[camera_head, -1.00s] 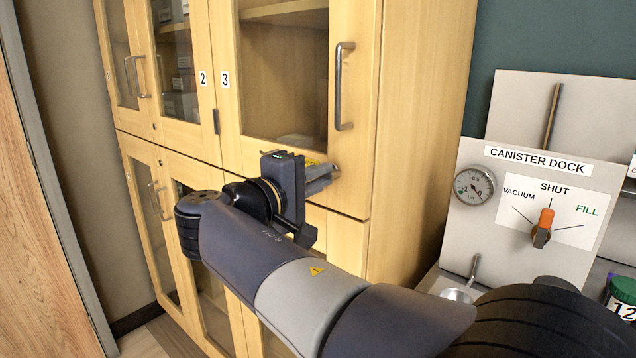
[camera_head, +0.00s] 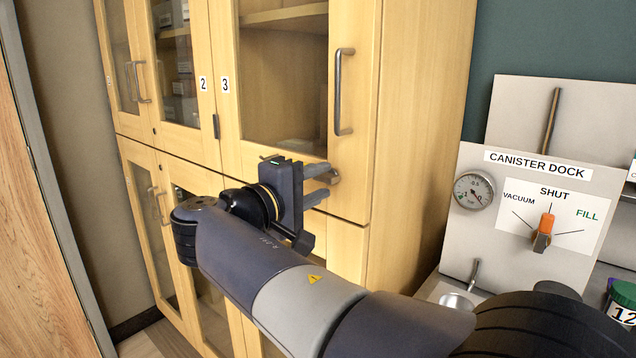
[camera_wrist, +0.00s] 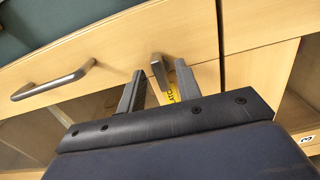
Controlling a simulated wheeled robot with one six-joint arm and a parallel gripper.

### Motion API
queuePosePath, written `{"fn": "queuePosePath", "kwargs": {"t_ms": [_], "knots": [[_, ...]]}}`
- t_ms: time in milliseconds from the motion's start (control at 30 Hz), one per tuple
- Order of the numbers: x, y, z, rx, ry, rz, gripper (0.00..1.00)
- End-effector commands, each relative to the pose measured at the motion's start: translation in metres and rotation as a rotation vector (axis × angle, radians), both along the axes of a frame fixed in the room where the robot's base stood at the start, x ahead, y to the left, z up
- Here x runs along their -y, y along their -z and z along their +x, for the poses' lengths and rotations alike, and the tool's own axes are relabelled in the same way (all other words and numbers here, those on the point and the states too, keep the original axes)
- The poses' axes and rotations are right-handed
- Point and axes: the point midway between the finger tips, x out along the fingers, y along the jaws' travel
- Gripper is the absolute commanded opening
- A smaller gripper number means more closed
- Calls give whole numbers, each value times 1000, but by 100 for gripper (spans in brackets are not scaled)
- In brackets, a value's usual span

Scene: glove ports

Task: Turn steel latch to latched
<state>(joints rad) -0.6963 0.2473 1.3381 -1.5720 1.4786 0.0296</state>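The steel latch (camera_wrist: 158,70) is a small grey metal lever on the light wood cabinet front, seen in the wrist view between my fingertips. In the head view its end (camera_head: 334,177) shows just past my fingers, below the glass door. My gripper (camera_wrist: 160,70) is open, with one finger on each side of the latch and visible gaps to it. The gripper also shows in the head view (camera_head: 322,182). A yellow label (camera_wrist: 171,92) beside the latch is partly hidden by a finger. I cannot tell how deep the fingers reach around the latch.
A bar handle (camera_head: 343,92) stands out from door 3 above the latch; it is at left in the wrist view (camera_wrist: 54,84). The canister dock panel (camera_head: 520,215), with gauge and orange-tipped knob, is at the right. Open floor lies at lower left.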

Motion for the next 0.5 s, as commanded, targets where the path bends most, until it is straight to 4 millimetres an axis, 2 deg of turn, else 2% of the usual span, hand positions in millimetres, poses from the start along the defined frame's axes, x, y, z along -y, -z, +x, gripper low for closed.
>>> {"fn": "queuePosePath", "kwargs": {"t_ms": [500], "knots": [[-62, 0, -61, 0, -4, 0, 33]]}}
